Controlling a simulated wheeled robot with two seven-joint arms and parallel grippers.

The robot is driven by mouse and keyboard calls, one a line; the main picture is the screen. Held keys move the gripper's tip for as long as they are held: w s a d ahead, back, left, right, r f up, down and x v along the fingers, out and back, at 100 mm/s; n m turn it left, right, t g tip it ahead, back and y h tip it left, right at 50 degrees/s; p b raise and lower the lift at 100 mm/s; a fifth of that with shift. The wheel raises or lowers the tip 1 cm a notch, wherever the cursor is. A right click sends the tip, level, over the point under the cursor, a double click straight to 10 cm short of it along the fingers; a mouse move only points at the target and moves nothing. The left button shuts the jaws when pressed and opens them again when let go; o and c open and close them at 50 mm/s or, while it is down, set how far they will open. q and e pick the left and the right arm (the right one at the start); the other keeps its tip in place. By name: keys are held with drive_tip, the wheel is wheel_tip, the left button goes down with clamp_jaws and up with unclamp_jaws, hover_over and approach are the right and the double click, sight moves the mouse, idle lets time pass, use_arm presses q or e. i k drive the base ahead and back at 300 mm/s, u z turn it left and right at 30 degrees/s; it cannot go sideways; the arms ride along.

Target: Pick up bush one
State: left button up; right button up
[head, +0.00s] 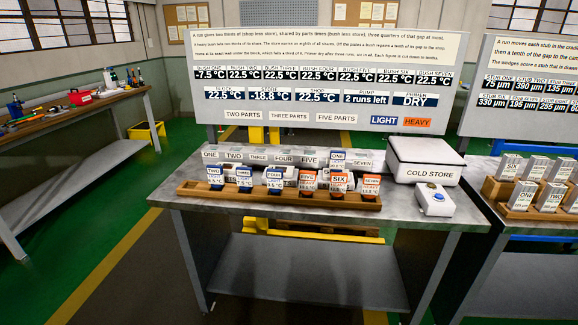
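Bush one (338,156) appears as a small piece with a white and blue ONE label. It stands upright behind the wooden tray, at the long grey block (235,162), between the block's FIVE and SEVEN labels. Its lower part is hidden behind the bush labelled SIX (338,180), so I cannot tell whether it sits in the block. The wooden tray (280,198) holds the other labelled bushes, TWO to SEVEN, with blue labels on the left and orange on the right. Neither gripper is in view.
The white cold store (425,160), lid shut, stands right of the block. A box with a blue button (434,201) is in front of it. A display board (325,80) stands behind and reads -7.5 °C for bush one. The bench's front strip (300,217) is clear.

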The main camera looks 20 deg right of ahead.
sight(337, 158)
drive_tip(key=i, duration=0.9)
drive_tip(key=z, duration=0.45)
